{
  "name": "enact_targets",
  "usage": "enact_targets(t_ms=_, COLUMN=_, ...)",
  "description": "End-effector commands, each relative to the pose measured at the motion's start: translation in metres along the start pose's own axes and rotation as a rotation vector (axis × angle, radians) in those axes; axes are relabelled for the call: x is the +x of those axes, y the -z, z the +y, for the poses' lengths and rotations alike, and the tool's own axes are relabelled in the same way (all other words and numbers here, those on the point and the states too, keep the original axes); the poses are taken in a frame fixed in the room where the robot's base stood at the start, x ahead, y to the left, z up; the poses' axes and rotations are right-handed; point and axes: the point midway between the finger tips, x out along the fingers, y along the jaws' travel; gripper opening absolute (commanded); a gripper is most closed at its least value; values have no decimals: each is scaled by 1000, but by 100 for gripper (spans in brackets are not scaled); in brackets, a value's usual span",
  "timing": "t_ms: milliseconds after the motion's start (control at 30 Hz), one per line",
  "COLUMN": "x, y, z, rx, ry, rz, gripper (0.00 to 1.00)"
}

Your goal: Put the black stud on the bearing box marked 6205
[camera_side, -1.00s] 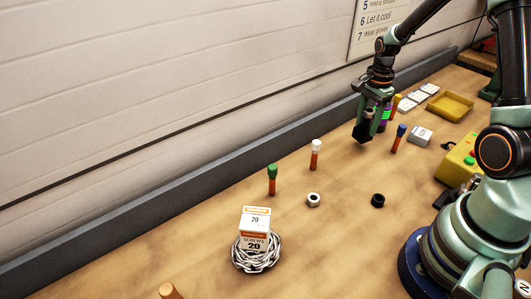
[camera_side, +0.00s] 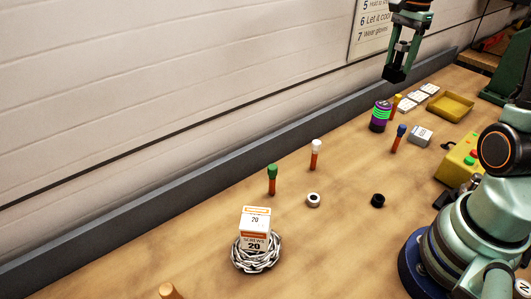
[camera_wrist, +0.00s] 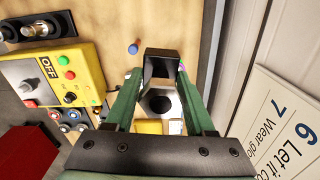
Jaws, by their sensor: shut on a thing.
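My gripper (camera_side: 394,74) is raised above the far part of the bench, near the wall. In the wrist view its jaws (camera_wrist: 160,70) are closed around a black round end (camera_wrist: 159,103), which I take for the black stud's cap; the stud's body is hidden. A pale box (camera_side: 420,135) with dark print stands beside the blue-capped stud. Several flat white boxes (camera_side: 406,105) lie farther back. Their print is too small to tell which is marked 6205.
A yellow tray (camera_side: 450,106) and yellow control box (camera_side: 460,160) are to the right.

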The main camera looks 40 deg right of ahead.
Motion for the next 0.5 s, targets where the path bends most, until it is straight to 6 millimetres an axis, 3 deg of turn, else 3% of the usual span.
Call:
enact_targets(t_ms=33, x=-4, y=23, z=6, rx=-6, ry=2, rz=1, gripper=0)
enact_targets(t_ms=200, x=-14, y=84, z=30, rx=-68, ry=1, rz=1, gripper=0)
enact_targets(t_ms=300, x=-18, y=111, z=45, rx=-99, ry=2, rz=2, gripper=0)
enact_targets(t_ms=500, x=-22, y=138, z=62, rx=-138, ry=1, rz=1, gripper=0)
